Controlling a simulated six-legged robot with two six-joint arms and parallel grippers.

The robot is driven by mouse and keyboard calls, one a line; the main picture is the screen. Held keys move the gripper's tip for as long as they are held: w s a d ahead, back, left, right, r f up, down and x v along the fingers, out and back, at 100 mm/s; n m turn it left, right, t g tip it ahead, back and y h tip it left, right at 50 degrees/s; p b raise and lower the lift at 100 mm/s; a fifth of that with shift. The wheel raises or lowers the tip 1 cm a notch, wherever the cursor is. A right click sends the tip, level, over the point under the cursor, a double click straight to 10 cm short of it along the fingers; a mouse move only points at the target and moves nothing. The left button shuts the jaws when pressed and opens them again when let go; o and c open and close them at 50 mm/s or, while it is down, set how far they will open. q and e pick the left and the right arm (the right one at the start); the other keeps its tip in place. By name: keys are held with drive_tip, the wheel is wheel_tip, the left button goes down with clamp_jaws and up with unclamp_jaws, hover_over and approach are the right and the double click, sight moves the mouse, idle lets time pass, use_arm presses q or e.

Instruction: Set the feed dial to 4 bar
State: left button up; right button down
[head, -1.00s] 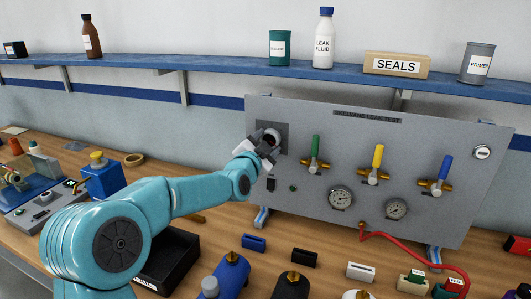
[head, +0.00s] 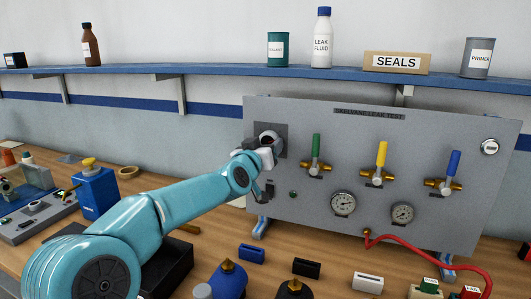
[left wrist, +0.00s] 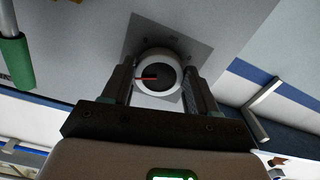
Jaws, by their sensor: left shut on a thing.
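The feed dial (left wrist: 157,73) is a round knob with a white rim, a dark centre and a red pointer line, on a darker square plate (left wrist: 190,45). In the left wrist view the pointer points to the left. In the head view the dial (head: 268,138) sits at the upper left of the grey test panel (head: 330,215). My left gripper (left wrist: 160,85) is shut on the dial, one finger on each side of its rim. In the head view its jaws partly hide the dial, and any scale marks are too small to read. My right gripper is not in view.
Green (head: 316,150), yellow (head: 381,155) and blue (head: 453,165) valve levers stand right of the dial. Two gauges (head: 343,203) sit below them. A red hose (head: 430,242) runs from the panel's lower edge. A shelf (head: 220,72) with containers hangs above.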

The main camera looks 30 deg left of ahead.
use_arm(q)
drive_tip(key=shift+d+f+n+b, duration=0.1)
drive_tip(key=shift+n+b, duration=0.45)
drive_tip(key=shift+n, duration=1.55)
drive_tip(key=o, duration=1.1)
drive_tip(key=shift+s, duration=0.1)
drive_tip(key=shift+c, duration=0.2)
drive_tip(key=b+v, duration=0.1)
drive_tip(key=v, duration=1.5)
drive_tip(key=shift+s, duration=0.15)
